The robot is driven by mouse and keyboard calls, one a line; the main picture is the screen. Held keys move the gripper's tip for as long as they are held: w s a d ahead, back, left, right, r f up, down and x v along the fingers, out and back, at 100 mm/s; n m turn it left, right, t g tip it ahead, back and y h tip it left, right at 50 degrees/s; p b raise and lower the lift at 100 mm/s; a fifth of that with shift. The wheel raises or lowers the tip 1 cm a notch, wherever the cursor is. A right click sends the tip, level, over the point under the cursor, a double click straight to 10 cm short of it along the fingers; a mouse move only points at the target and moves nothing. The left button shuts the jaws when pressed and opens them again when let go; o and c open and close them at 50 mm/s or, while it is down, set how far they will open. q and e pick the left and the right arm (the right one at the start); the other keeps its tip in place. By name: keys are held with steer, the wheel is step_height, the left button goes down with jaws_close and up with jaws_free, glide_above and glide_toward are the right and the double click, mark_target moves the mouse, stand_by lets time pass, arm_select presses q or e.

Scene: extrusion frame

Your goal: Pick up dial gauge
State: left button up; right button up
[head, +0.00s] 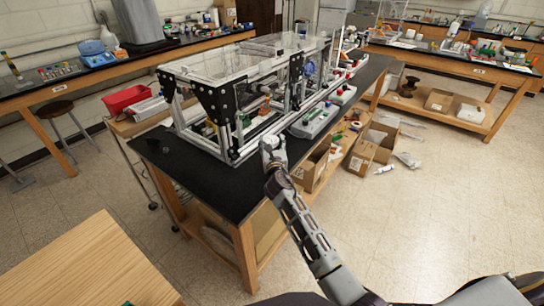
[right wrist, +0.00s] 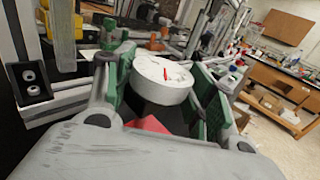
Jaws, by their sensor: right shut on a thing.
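The dial gauge (right wrist: 162,80), a round white disc with a red needle on its face, sits between the green-padded fingers of my right gripper in the right wrist view. My right gripper (head: 272,150) is shut on it, at the front right edge of the black-topped bench in the head view. The gauge is hard to make out from the gripper in the head view. My left gripper is not in view.
The aluminium extrusion frame (head: 238,118) with clear panels stands on the black bench (head: 200,172) just left of the gripper. Grey boxes with coloured buttons (head: 314,121) lie along the bench edge.

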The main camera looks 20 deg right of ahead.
steer(key=shift+r, duration=0.1)
jaws_close()
steer(key=shift+r+p, duration=0.3)
steer(key=shift+r, duration=0.55)
step_height(320, 180, up, 7)
steer(key=shift+f+p, duration=0.15)
steer(key=shift+p, duration=0.55)
steer(key=shift+r, duration=0.8)
